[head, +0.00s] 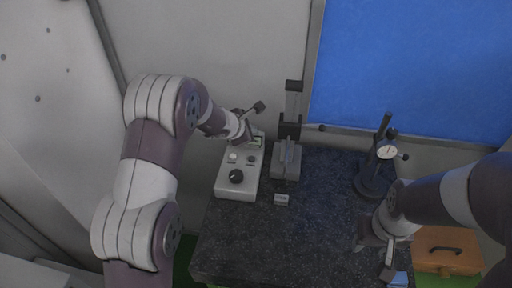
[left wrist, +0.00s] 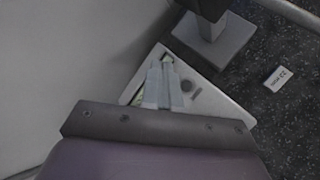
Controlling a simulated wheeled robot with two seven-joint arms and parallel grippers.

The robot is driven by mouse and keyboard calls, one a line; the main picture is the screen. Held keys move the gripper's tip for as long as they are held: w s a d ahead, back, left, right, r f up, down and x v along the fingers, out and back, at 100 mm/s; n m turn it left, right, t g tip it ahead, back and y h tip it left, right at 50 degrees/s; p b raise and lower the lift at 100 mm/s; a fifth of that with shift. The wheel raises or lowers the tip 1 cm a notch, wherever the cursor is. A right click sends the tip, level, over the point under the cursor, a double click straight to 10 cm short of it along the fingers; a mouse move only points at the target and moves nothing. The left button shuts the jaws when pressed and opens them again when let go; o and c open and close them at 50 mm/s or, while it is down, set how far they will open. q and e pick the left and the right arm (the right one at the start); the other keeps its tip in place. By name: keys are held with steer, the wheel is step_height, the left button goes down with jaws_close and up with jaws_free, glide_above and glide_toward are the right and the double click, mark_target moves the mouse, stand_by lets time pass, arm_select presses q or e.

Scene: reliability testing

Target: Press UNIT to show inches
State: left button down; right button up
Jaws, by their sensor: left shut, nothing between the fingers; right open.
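A pale grey instrument box (head: 235,189) stands at the left of the dark table in the head view. It has a small display (head: 257,141), a white round control (head: 233,157), a small dark button (head: 251,160) and a black knob (head: 236,176). My left gripper (head: 248,132) is over the box's far end, partly covering the display area. In the left wrist view the shut, empty fingers (left wrist: 166,68) reach over the box's panel (left wrist: 213,104); contact cannot be told. The display reading and UNIT label are not legible. My right gripper (head: 373,252) is open over the table's right front.
A grey stand with a dark column (head: 286,160) is close right of the box. A small marked block (head: 281,199) lies before it. A dial gauge stand (head: 376,178) is at the right, with an orange case (head: 447,250) beyond the edge. The table middle is clear.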

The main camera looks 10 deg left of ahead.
arm_select(q)
steer(key=s, duration=0.1)
steer(key=b, duration=0.1)
glide_above(250, 160)
step_height(250, 160, down, 4)
steer(key=shift+d+f, duration=0.1)
step_height(250, 160, down, 3)
steer(key=b, duration=0.3)
steer(key=shift+f, duration=0.2)
steer(key=shift+s+f+b, duration=0.1)
steer(key=shift+f+b, duration=0.35)
steer(key=shift+b, duration=0.2)
steer(key=shift+f, duration=0.1)
arm_select(e)
steer(key=f, duration=0.5)
steer(key=shift+s+a+f, duration=0.1)
steer(key=shift+s+f, duration=0.1)
steer(key=shift+s, duration=0.1)
steer(key=shift+r, duration=0.1)
